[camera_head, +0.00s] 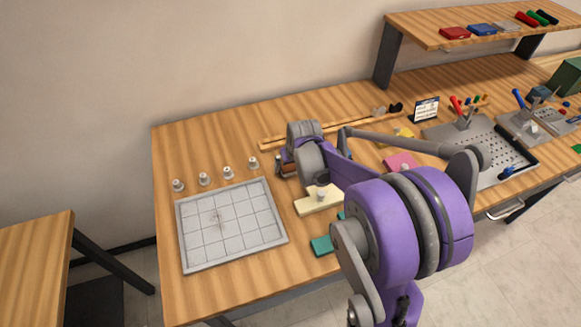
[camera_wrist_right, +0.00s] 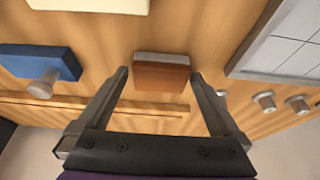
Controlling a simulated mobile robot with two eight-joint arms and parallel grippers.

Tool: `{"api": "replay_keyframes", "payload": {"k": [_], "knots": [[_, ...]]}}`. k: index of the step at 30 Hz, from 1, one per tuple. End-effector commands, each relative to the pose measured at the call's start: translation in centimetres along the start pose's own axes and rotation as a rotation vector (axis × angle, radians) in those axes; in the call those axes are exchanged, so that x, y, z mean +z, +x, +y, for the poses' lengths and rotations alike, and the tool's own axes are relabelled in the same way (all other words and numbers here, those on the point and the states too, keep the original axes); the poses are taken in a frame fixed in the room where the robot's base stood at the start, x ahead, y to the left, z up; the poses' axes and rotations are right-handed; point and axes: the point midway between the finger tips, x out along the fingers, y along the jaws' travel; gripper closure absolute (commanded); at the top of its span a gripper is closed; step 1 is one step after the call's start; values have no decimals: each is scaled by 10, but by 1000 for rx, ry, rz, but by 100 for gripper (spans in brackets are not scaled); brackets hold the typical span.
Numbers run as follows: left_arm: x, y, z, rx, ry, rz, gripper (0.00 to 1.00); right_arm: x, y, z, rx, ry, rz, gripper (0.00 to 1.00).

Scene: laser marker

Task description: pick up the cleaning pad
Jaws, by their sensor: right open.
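A brown block with a grey layer along one side (camera_wrist_right: 161,74), which looks like the cleaning pad, lies on the wooden table. My right gripper (camera_wrist_right: 159,76) is open, with its two fingertips apart on either side of the block in the wrist view. I see no contact between fingers and block. In the head view the brown block (camera_head: 288,170) is partly hidden by my right wrist, left of the cream block. My left gripper is not in view.
A gridded grey plate (camera_head: 230,224) lies to the left, with several small metal knobs (camera_head: 228,173) behind it. A cream block with a knob (camera_head: 316,203) and a teal block (camera_head: 322,245) are close by. A wooden strip (camera_wrist_right: 100,105) lies near the brown block.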

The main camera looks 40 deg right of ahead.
Motion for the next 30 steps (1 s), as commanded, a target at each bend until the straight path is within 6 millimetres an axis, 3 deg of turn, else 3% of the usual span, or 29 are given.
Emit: {"api": "replay_keyframes", "payload": {"k": [5, 19, 26, 30], "knots": [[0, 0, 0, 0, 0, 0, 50, 0, 0, 0, 0, 0, 0, 0], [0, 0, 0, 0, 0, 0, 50, 0, 0, 0, 0, 0, 0, 84], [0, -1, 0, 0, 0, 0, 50, -2, -5, 0, 0, 0, 1, 84], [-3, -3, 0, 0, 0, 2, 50, -10, -24, 0, 0, 1, 1, 84]]}}
